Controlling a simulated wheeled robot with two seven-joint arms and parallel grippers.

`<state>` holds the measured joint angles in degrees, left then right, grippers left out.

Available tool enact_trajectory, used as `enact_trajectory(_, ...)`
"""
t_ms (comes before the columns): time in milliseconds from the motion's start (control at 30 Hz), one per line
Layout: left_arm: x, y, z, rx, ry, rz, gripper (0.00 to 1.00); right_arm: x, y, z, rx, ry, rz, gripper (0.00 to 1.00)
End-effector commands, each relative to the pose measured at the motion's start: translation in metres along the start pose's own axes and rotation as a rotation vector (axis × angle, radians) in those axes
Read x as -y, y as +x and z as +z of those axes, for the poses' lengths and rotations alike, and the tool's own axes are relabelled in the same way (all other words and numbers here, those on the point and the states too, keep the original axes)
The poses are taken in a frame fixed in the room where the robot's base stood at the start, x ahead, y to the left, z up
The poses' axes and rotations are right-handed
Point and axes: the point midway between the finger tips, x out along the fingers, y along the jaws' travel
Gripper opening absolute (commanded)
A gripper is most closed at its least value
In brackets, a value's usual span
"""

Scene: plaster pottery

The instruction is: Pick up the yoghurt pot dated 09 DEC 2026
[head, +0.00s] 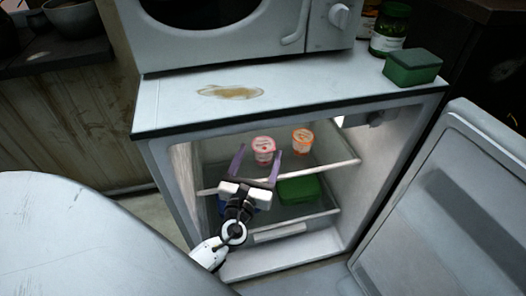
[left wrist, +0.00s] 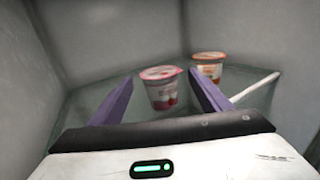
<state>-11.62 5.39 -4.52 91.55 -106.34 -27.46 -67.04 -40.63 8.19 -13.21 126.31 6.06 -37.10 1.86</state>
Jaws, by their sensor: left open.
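Two yoghurt pots stand upright on the fridge's upper glass shelf. The pink-lidded pot (head: 264,151) shows a red fruit picture in the left wrist view (left wrist: 161,90). The orange-lidded pot (head: 302,141) stands to its right and a little farther back; it also shows in the left wrist view (left wrist: 208,67). No date can be read on either pot. My left gripper (head: 257,160) is open, its purple fingers pointing into the fridge. In the left wrist view (left wrist: 158,95) the pink-lidded pot shows between the fingers, apparently near the tips. My right gripper is not in view.
The fridge door (head: 440,215) stands open at the right. A green box (head: 298,190) sits below the upper shelf. The shelf's front rail (head: 335,168) and side walls bound the space.

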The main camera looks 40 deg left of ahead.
Motion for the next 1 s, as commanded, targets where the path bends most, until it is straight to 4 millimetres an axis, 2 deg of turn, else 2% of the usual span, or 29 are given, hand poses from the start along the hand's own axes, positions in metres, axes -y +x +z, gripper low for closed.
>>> enact_trajectory(100,0.001,0.020,0.004,0.003,-0.005,0.003,0.71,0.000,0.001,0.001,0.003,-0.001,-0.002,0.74)
enact_trajectory(233,0.000,0.036,0.003,0.002,-0.003,0.002,0.71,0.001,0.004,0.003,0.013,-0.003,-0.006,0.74)
enact_trajectory(533,0.000,0.041,0.004,0.000,-0.003,0.001,0.71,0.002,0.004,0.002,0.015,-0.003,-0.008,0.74)
enact_trajectory(567,0.000,0.041,0.004,0.000,-0.003,0.001,0.68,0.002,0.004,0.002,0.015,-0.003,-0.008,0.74)
enact_trajectory(800,0.000,0.041,0.004,0.000,-0.003,0.001,0.27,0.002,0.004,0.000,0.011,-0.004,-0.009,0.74)
enact_trajectory(1000,0.000,0.041,0.004,0.001,-0.003,0.001,0.26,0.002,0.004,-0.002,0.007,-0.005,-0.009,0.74)
